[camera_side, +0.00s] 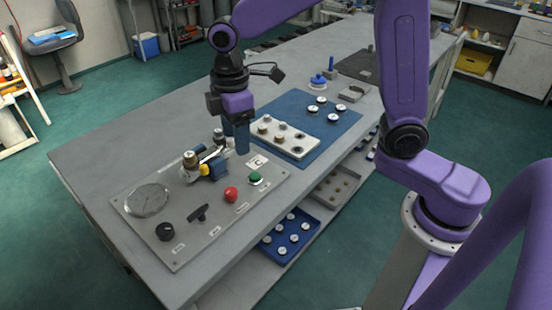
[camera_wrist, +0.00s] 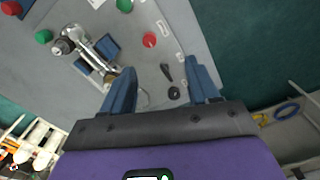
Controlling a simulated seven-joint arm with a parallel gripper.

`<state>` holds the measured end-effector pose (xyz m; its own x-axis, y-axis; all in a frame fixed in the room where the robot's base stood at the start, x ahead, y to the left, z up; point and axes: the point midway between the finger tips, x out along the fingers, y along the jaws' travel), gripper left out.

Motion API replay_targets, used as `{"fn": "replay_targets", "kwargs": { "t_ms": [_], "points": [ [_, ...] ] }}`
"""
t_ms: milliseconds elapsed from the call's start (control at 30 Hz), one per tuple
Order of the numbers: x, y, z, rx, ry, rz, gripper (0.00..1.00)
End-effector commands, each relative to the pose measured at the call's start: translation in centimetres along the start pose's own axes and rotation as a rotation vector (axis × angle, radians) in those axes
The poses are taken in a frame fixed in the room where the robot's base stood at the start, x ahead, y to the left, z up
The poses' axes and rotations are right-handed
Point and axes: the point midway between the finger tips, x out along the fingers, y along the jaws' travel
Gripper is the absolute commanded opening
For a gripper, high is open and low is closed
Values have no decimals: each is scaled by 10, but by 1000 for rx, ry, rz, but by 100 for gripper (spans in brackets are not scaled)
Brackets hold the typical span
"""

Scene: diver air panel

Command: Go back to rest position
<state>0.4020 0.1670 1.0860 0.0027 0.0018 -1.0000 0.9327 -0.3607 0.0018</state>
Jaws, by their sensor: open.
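My gripper (camera_side: 240,145) hangs pointing down above the bench, just behind the far edge of the air panel (camera_side: 190,245) in the side view. In the wrist view its two blue fingers stand wide apart, with nothing between the fingertips (camera_wrist: 161,82). The panel carries a brass-and-steel valve fitting (camera_side: 205,163) with a yellow part, a round gauge (camera_side: 148,200), a black knob (camera_side: 165,231), a black lever (camera_side: 198,213), a red button (camera_side: 231,194) and a green button (camera_side: 255,177). The fitting also shows in the wrist view (camera_wrist: 85,45).
A white block (camera_side: 282,138) with several round fittings lies on a blue mat (camera_side: 335,130) to the right of my gripper. A blue tray (camera_side: 290,235) of round parts sits on the shelf below. The bench's near left surface (camera_side: 90,160) is clear.

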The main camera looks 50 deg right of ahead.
Motion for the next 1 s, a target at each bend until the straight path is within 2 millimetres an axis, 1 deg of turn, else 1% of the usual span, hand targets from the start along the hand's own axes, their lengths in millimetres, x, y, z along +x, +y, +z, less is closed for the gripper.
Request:
{"fn": "replay_targets", "kwargs": {
  "t_ms": [33, 100, 367, 700, 900, 1000],
  "points": [
    [-2, -9, 8, 2, 2, 1, 60],
    [-2, -22, 17, 10, 4, 2, 60],
    [-3, -70, 60, 39, 11, 4, 60],
    [2, -131, 128, 74, 21, 2, 60],
    [8, -162, 167, 93, 26, 0, 60],
    [11, -172, 180, 98, 27, -1, 60]
  ]
}}
